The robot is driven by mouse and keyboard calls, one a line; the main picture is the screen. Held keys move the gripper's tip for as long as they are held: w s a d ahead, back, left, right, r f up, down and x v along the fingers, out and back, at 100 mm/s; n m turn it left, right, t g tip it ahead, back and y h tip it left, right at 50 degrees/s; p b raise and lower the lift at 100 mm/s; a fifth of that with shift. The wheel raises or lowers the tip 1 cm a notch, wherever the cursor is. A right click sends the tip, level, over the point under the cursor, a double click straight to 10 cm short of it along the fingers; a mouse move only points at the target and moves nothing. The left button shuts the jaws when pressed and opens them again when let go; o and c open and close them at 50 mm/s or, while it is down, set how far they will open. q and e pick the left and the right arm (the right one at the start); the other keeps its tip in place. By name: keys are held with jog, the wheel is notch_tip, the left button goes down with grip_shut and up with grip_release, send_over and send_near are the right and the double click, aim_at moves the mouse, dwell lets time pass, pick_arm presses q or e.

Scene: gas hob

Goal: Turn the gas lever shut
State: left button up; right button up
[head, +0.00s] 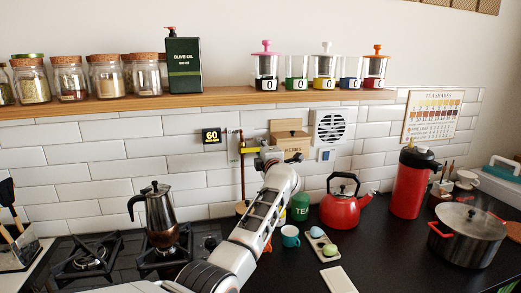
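The gas lever (249,150) is a short yellow bar on the tiled wall, lying about level across the upright copper-coloured gas pipe (242,178). My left arm reaches up from the bottom of the head view. Its gripper (268,155) is at the wall, just right of the lever and overlapping its right end in the picture. I cannot tell whether they touch. The fingers are small and partly hidden, so I cannot see whether they are open or shut. My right gripper is not in view.
A moka pot (161,215) stands on the hob (88,258) to the left. A red kettle (341,205), a blue cup (290,236) and a green tea tin (300,207) are right of my arm. A wooden shelf (225,99) with jars runs above.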

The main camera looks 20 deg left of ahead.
pick_arm(q)
jog(key=v, duration=0.7)
jog(key=shift+s+d, duration=0.15)
jog(key=shift+s, duration=0.05)
jog(key=shift+d, duration=0.1)
dwell(0.4)
